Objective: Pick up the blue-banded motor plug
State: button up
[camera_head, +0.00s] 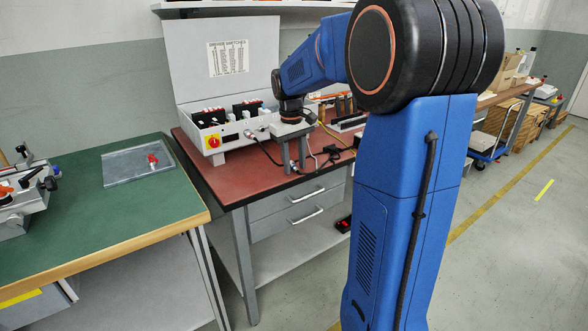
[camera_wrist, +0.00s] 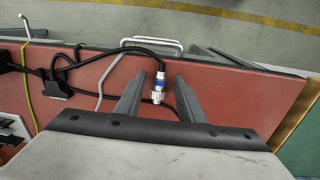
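The blue-banded motor plug (camera_wrist: 158,86) is a silver metal connector with a blue ring. In the wrist view it lies between my two fingers, over the red bench top, with a black cable at its far end. My gripper (camera_wrist: 160,75) is open, with a gap on each side of the plug. In the head view my gripper (camera_head: 295,164) points down over the red bench beside the white control box.
The white control box (camera_head: 228,134) with its raised lid stands left of my gripper. Black cables (camera_wrist: 92,62) and a black clip (camera_wrist: 55,92) lie nearby. The bench's front edge and a drawer handle (camera_wrist: 152,43) are close. A green table (camera_head: 120,215) stands at left.

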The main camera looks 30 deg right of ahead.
grip_shut()
